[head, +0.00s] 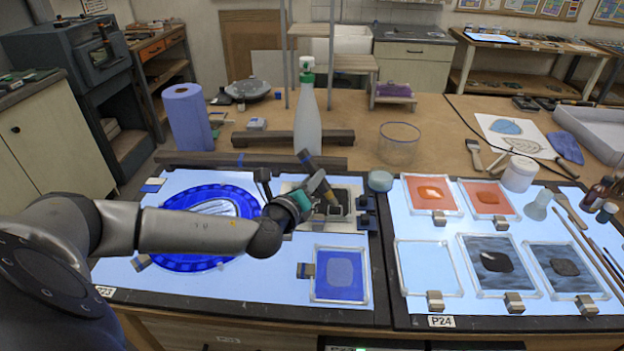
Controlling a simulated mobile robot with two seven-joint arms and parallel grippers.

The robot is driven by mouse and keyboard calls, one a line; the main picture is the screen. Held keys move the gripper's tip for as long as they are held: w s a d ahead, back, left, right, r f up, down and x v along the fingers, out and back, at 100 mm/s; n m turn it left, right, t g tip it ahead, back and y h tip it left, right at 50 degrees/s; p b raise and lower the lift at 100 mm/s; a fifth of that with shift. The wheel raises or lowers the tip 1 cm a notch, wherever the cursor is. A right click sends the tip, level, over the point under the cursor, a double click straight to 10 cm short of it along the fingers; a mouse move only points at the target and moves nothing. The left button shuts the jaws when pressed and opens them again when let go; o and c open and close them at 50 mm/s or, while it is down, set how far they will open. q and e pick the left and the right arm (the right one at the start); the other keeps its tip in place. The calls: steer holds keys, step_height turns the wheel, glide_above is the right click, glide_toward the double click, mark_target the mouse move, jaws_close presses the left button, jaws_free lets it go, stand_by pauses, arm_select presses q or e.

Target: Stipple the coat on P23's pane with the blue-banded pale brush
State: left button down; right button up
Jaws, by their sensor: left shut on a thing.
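My left gripper (304,199) reaches in from the left over the left light panel and is shut on a short brush (325,188). The brush is tilted, with a tan part and a darker end; its band colour is too small to tell for sure. Below it lies a dark-patterned pane (341,222), partly hidden by the gripper and brush. Whether the brush touches it I cannot tell. A round blue pane (180,262) lies left, largely behind my arm. A small blue square pane (340,291) lies in front. A label ending in 23 (105,291) is on this panel's edge. My right gripper is not in view.
A white spray bottle (307,125) and a blue paper roll (187,117) stand behind the panel. A clear glass jar (398,150) stands to the right. The right panel, labelled P24 (441,321), carries several panes, clips, brushes and bottles.

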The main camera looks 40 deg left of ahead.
arm_select(q)
steer(key=shift+f, duration=0.3)
stand_by(0.9)
steer(key=shift+r+p, duration=1.05)
steer(key=shift+r, duration=0.15)
steer(key=shift+f, duration=0.1)
steer(key=shift+a, duration=0.5)
steer(key=a, duration=0.1)
steer(key=a+b, duration=0.1)
steer(key=a, duration=0.1)
steer(key=shift+s+a+b, duration=0.2)
steer(key=shift+s+b, duration=0.05)
steer(key=shift+b, duration=0.15)
steer(key=shift+s+a+b, duration=0.2)
steer(key=shift+a+b, duration=0.45)
steer(key=shift+a, duration=1)
